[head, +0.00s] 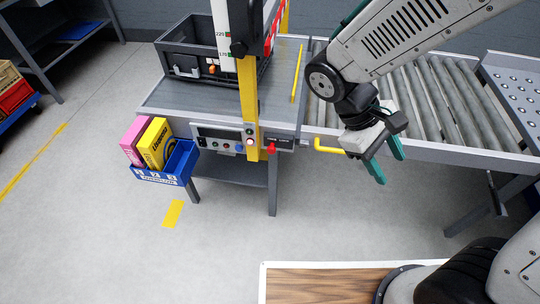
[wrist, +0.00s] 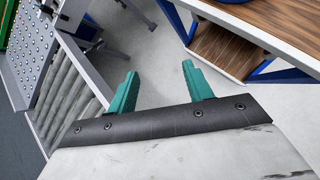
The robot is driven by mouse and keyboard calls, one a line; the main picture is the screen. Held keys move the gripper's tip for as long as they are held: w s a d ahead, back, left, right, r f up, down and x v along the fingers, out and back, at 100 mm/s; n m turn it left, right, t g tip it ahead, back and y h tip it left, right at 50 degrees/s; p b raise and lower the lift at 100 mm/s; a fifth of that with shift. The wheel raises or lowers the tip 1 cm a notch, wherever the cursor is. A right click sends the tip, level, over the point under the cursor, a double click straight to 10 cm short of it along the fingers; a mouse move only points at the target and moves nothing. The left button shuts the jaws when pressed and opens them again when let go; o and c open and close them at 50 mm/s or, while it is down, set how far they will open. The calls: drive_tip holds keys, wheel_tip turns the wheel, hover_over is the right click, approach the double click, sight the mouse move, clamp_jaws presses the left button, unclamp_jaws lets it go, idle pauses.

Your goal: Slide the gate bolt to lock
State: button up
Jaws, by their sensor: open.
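I cannot make out a gate bolt for certain. A yellow bent bar (head: 328,150) sticks out from the front edge of the conveyor in the head view and may be a handle. A small red piece (head: 271,148) sits by a dark block to its left. My gripper (head: 391,170) hangs in front of the roller conveyor, just right of the yellow bar, with its green fingers apart and pointing down. In the wrist view my gripper (wrist: 160,70) is open with nothing between the fingers, and bare floor lies beyond them. The yellow bar is not visible there.
The roller conveyor (head: 438,88) runs behind my gripper. A yellow post (head: 248,100) and a control panel (head: 218,140) stand left. A blue bin (head: 182,160) holds boxes. A wood-topped table (head: 315,285) is in front. Open floor (head: 130,240) lies lower left.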

drive_tip(key=w+a+f+n+t+h, duration=0.3)
drive_tip(key=w+f+n+t+h, duration=0.1)
drive_tip(key=w+f+n+h, duration=0.3)
drive_tip(key=n+t+y, duration=1.2)
drive_tip(key=n+t, duration=0.6)
drive_tip(key=n, duration=0.1)
approach(271, 152)
drive_tip(key=w, duration=0.5)
drive_tip(key=w+d, duration=0.1)
drive_tip(key=w, duration=0.2)
drive_tip(key=shift+w+r, duration=0.1)
drive_tip(key=shift+r, duration=0.1)
drive_tip(key=c, duration=1)
